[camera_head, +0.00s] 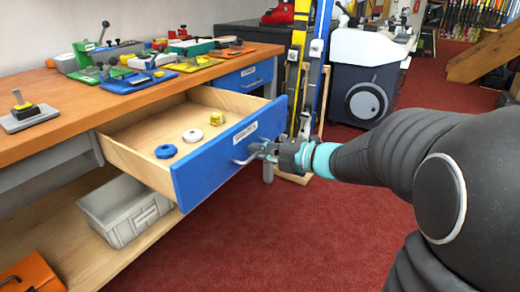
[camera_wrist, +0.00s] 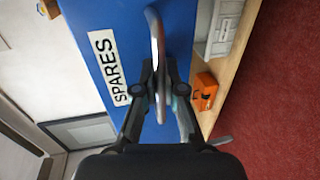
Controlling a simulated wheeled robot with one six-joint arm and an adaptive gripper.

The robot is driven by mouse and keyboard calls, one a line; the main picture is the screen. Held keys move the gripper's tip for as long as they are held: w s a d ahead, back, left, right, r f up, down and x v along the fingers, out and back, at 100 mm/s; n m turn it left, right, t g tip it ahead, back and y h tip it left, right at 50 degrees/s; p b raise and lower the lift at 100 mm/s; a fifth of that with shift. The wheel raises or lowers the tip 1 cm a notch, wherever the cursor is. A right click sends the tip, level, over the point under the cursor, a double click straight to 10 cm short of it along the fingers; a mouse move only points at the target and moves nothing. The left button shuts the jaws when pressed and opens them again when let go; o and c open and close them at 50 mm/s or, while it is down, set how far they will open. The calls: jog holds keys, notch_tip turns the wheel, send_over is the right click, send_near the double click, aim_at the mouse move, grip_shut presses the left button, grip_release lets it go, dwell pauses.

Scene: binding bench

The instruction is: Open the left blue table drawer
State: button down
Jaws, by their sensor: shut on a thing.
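The left blue drawer (camera_head: 215,165) stands pulled well out from under the wooden bench top, with its inside showing. A blue ring, a white ring and a small yellow block lie in it. My gripper (camera_head: 262,152) is at the drawer's front, shut on its metal bar handle (camera_head: 246,157). In the wrist view my gripper (camera_wrist: 162,88) has its fingers closed around the handle (camera_wrist: 156,40), beside a white label reading SPARES (camera_wrist: 108,66) on the blue front.
A second blue drawer (camera_head: 245,77), to the right, looks shut. A grey bin (camera_head: 125,210) and an orange case (camera_head: 30,272) sit on the lower shelf. Upright skis (camera_head: 300,65) stand close behind my gripper. Red carpet in front is clear.

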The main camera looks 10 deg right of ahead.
jog(key=c, duration=1.2)
grip_release()
jog(key=shift+c, duration=0.2)
jog(key=v, duration=1.2)
